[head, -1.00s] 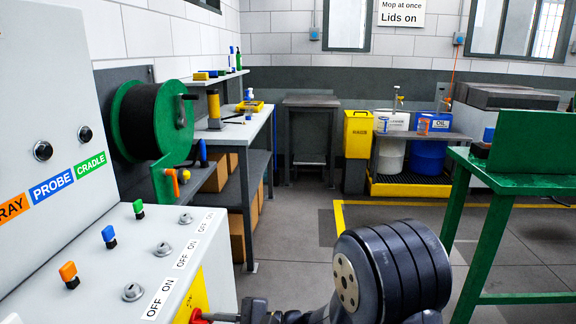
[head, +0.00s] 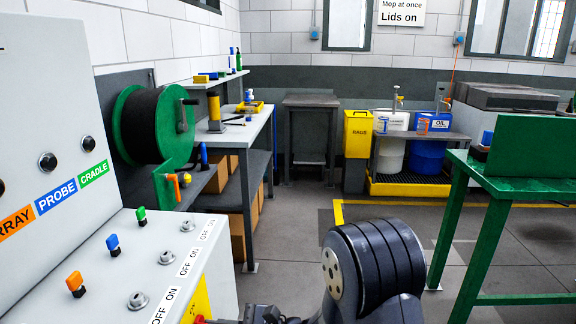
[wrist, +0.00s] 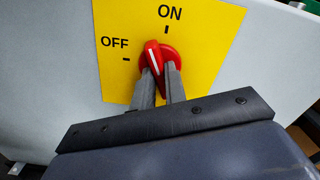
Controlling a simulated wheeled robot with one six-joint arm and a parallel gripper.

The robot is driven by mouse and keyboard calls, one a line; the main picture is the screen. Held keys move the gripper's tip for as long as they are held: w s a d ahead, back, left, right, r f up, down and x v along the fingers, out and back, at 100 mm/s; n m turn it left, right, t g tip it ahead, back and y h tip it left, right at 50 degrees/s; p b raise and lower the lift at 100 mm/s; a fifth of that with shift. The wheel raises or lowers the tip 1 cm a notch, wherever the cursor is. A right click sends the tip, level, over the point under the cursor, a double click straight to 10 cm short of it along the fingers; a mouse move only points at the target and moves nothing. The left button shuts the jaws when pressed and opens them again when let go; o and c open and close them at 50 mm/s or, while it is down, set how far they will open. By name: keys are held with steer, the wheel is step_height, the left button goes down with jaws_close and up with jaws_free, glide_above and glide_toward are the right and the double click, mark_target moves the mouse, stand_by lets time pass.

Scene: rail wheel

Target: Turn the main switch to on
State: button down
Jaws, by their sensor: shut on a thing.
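The main switch is a red rotary knob (wrist: 153,55) with a white pointer line, on a yellow plate (wrist: 205,45) marked OFF at its left and ON at its top. The pointer tilts up and slightly left, between the OFF and ON marks and nearer ON. My gripper (wrist: 161,72) is shut on the knob, one finger on each side of its handle.
The grey cabinet (head: 130,285) carries orange (head: 75,283), blue (head: 113,244) and green (head: 141,215) toggles with key locks beside them. A green hose reel (head: 150,125) hangs behind. A green table (head: 510,190) stands at right. The floor (head: 400,230) between is clear.

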steer(key=shift+m+p, duration=1.65)
steer(key=shift+m, duration=0.55)
steer(key=shift+m+p, duration=0.35)
steer(key=shift+m, duration=0.05)
steer(key=c, duration=1.3)
jaws_free()
steer(key=shift+d, duration=0.1)
steer(key=d, duration=0.6)
steer(key=shift+s+d+b, duration=0.3)
steer(key=shift+d, duration=0.1)
steer(key=shift+a, duration=0.1)
